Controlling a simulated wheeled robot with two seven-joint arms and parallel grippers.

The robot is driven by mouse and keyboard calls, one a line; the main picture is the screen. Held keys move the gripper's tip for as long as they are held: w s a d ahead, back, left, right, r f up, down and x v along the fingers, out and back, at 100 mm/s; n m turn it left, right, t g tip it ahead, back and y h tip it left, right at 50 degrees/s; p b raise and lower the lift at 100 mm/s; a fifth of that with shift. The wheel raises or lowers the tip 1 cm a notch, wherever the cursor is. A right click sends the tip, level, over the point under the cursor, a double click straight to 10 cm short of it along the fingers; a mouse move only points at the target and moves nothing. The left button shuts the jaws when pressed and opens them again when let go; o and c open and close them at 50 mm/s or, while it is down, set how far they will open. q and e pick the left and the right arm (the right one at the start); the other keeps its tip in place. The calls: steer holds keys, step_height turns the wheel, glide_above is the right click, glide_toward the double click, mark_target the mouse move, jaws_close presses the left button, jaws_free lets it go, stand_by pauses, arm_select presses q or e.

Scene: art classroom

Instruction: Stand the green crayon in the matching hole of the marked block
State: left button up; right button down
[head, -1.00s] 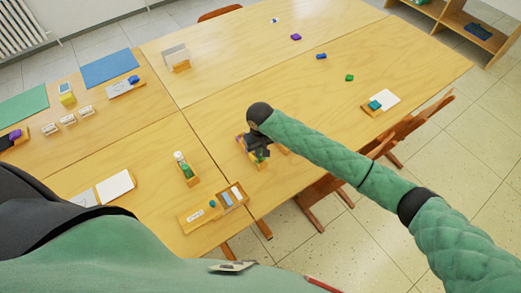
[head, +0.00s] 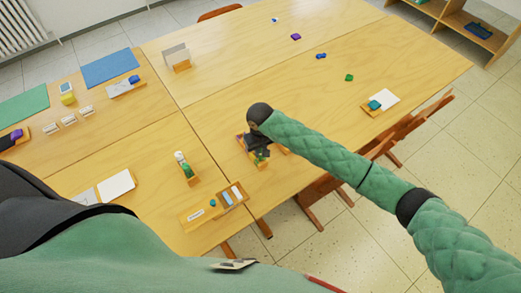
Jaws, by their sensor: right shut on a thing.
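My right gripper (head: 258,153) is at the front middle of the tables, reaching down over a small wooden block (head: 263,166). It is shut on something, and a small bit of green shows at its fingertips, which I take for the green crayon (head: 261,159). The gripper hides most of the crayon and much of the block, so I cannot tell whether the crayon is in a hole or above it. No mark on the block can be read from here. My left gripper cannot be made out.
A wooden holder (head: 193,181) with a green and white item stands to the left. Small coloured pieces, including a green one (head: 349,77), lie on the far table. Chairs (head: 322,200) stand along the right side.

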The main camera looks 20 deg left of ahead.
steer(key=shift+f+p, duration=0.85)
steer(key=shift+f, duration=0.5)
stand_by(2.1)
steer(key=c, duration=1.3)
jaws_free()
steer(key=shift+o, duration=1.1)
steer(key=shift+r, duration=0.1)
steer(key=shift+r+p, duration=1.95)
steer(key=shift+p, duration=0.15)
steer(key=shift+r, duration=0.95)
